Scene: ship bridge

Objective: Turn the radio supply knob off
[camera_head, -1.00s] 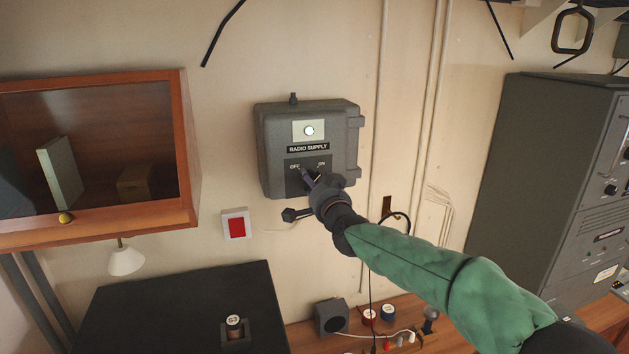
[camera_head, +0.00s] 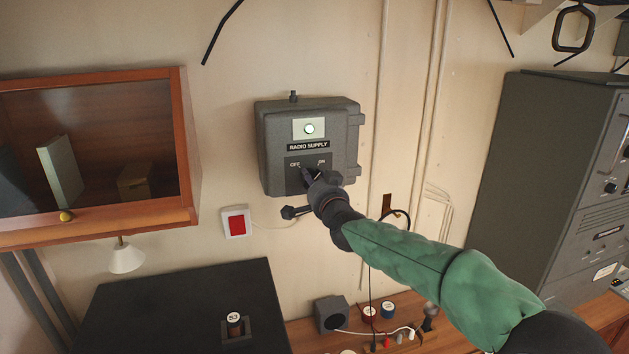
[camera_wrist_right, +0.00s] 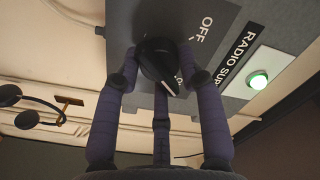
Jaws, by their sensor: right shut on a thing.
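The grey radio supply box (camera_head: 266,150) is on the wall, with OFF at the left and ON at the right of its dark switch plate (camera_head: 295,162). My right gripper (camera_head: 309,178) reaches it from the lower right and largely covers the black knob in the head view. In the right wrist view, the fingers of my right gripper (camera_wrist_right: 158,72) are shut on the knob (camera_wrist_right: 155,55) from both sides. A white mark on the knob faces away from the OFF label. The round lamp (camera_wrist_right: 258,80) glows green. My left gripper is out of view.
A wooden glass-fronted cabinet (camera_head: 188,150) hangs at the left. A red switch (camera_head: 236,224) is on the wall below the box. A grey equipment rack (camera_head: 515,170) stands at the right. The desk below holds a small speaker (camera_head: 331,315) and several small items.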

